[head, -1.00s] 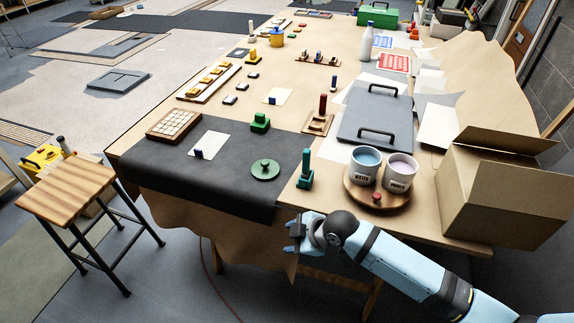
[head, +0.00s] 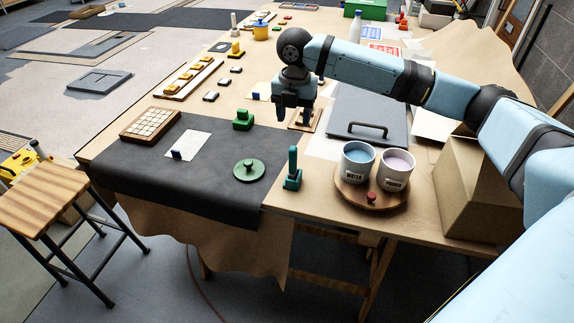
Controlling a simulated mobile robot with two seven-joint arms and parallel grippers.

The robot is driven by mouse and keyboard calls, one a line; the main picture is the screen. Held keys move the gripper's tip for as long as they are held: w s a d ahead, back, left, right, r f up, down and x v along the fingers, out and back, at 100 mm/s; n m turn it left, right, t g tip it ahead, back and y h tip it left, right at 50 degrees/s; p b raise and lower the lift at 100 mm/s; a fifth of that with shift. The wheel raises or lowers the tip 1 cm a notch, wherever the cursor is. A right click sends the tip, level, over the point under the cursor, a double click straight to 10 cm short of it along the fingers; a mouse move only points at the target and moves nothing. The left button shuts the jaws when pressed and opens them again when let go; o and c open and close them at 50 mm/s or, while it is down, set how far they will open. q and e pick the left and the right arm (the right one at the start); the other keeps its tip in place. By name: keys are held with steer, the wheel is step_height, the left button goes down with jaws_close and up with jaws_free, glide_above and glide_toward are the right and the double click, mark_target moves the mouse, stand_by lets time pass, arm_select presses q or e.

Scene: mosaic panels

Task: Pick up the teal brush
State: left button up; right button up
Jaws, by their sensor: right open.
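The teal brush (head: 293,170) stands upright on the brown paper near the table's front edge. It is just right of the dark mat and left of the round wooden tray. My right gripper (head: 294,112) is open and points down over the table, beyond the brush and apart from it. My right arm comes in from the right and partly hides the grey board and the wooden stand behind the gripper. My left gripper is not in the head view.
A round wooden tray (head: 371,196) holds two cups, the water cup (head: 357,165) and the primer cup (head: 396,171). A green round-knobbed disc (head: 249,170) lies on the dark mat (head: 217,193). A cardboard box (head: 470,190) stands at the right. Bare paper surrounds the brush's front.

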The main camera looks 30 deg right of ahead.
mark_target(293, 147)
step_height(293, 147, down, 13)
steer(key=shift+a+r, duration=0.1)
stand_by(0.4)
jaws_close()
